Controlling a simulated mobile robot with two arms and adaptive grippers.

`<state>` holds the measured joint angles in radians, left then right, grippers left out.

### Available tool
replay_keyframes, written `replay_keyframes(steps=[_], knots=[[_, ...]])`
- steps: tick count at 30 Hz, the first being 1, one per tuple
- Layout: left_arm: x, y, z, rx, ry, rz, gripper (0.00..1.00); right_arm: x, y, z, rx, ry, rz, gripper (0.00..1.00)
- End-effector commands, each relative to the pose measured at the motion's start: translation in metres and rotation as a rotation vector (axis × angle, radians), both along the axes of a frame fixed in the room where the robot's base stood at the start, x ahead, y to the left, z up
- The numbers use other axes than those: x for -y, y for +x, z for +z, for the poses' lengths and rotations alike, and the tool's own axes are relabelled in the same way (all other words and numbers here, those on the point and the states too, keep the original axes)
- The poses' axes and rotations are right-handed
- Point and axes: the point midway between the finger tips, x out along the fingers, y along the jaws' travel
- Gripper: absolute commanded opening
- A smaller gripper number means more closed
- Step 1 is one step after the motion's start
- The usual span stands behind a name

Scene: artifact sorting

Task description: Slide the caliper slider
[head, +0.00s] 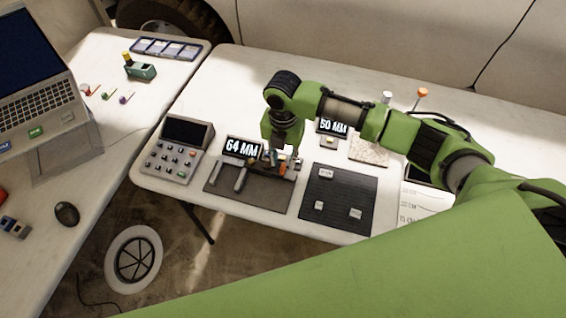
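The caliper (240,175) lies on a dark mat (245,193) on the white table, below a display (243,148) reading 64 MM. My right gripper (279,160) points down over the right part of the caliper, at its slider end. The gripper's fingers overlap the caliper there, so I cannot tell whether they are open or shut, or touching it. The slider is partly hidden by the gripper. My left gripper is not in view.
A calculator-like keypad (173,158) stands left of the mat. A dark pad (338,190) with small labelled blocks lies to the right. A second display (332,126) reads 50 MM behind it. A laptop (35,85) and mouse (67,213) are on the left table.

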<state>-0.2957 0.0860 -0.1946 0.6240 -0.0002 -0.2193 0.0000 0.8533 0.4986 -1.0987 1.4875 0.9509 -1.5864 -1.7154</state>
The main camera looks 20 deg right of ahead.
Motion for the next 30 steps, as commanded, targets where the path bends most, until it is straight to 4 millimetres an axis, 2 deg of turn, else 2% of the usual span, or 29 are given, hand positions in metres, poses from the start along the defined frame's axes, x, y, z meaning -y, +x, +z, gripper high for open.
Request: replay_keyframes(steps=[3, 7, 17, 18, 21, 26, 30], knots=[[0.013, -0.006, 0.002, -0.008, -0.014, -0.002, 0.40, -0.001, -0.001, -0.017, -0.002, 0.000, -0.001, 0.26], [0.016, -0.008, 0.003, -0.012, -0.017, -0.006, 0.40, 0.000, 0.000, -0.029, 0.000, 0.000, 0.000, 0.26], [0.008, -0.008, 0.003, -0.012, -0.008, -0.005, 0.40, 0.000, 0.000, -0.034, 0.001, 0.000, 0.000, 0.26], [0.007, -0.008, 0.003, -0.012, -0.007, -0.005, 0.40, 0.000, 0.000, -0.034, 0.001, 0.000, 0.000, 0.24], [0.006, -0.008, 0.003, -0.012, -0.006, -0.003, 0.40, 0.000, 0.000, -0.033, 0.001, 0.000, 0.000, 0.00], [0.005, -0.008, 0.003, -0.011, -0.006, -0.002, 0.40, 0.000, 0.000, -0.033, 0.001, 0.000, 0.000, 0.00], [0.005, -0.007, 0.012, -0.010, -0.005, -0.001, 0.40, 0.003, -0.002, -0.031, -0.001, 0.001, -0.001, 0.00]])
